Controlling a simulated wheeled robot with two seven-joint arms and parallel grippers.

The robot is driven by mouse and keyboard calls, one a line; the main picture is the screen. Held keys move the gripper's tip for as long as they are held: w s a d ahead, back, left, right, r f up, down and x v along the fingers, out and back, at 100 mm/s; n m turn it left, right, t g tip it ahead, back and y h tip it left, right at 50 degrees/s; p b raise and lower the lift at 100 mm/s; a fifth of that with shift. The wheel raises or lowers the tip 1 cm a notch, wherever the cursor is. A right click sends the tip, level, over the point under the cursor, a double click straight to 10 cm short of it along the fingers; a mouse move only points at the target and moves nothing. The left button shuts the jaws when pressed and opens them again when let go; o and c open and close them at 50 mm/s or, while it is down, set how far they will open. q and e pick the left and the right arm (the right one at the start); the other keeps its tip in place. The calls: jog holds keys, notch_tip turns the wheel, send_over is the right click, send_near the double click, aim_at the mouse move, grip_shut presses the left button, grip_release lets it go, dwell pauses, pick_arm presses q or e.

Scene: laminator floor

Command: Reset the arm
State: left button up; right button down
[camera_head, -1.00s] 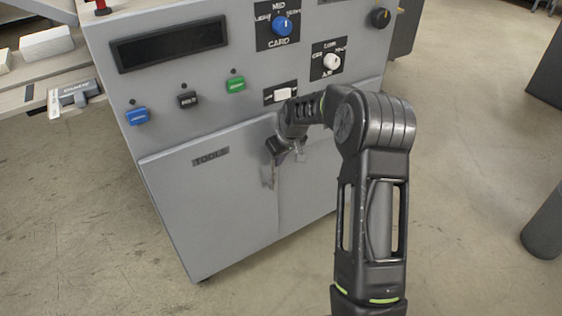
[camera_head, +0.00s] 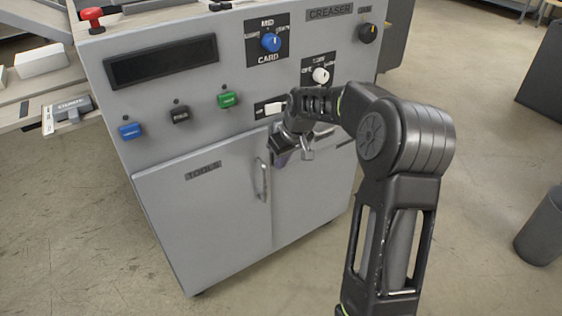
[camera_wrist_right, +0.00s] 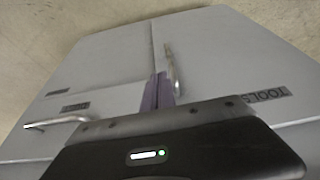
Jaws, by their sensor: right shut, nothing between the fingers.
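My right arm reaches in from the lower right in the head view. Its right gripper (camera_head: 280,158) hangs in front of the grey machine cabinet (camera_head: 225,235), just above and right of the tools door handle (camera_head: 262,180). In the right wrist view the gripper's fingers (camera_wrist_right: 158,92) are together and empty, close to a vertical handle (camera_wrist_right: 170,68) on the cabinet. I cannot tell from these views whether they touch it. My left gripper is in neither view.
The panel above has a blue knob (camera_head: 270,42), a white knob (camera_head: 320,75), a white switch (camera_head: 275,108), and blue (camera_head: 130,131), black (camera_head: 180,116) and green (camera_head: 228,99) buttons. A dark bin (camera_head: 545,230) stands at right. The floor between is clear.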

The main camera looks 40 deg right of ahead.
jog(key=s+a+f+g+y+p, duration=0.1)
jog(key=s+a+f+p, duration=0.2)
jog(key=a+f, duration=0.6)
jog(key=s+a+f+y+p, duration=0.25)
jog(key=a+f, duration=0.35)
jog(key=a, duration=0.5)
jog(key=s+a+f+g+p, duration=0.1)
jog(key=s+a+f+p, duration=0.1)
jog(key=s+a, duration=0.7)
jog(key=s+a+f+m+g+p, duration=0.1)
jog(key=s+a+f+p, duration=0.1)
jog(key=s+a, duration=0.7)
jog(key=s+f+y, duration=0.1)
jog(key=s, duration=0.2)
jog(key=shift+s+p, duration=0.3)
jog(key=shift+d, duration=0.1)
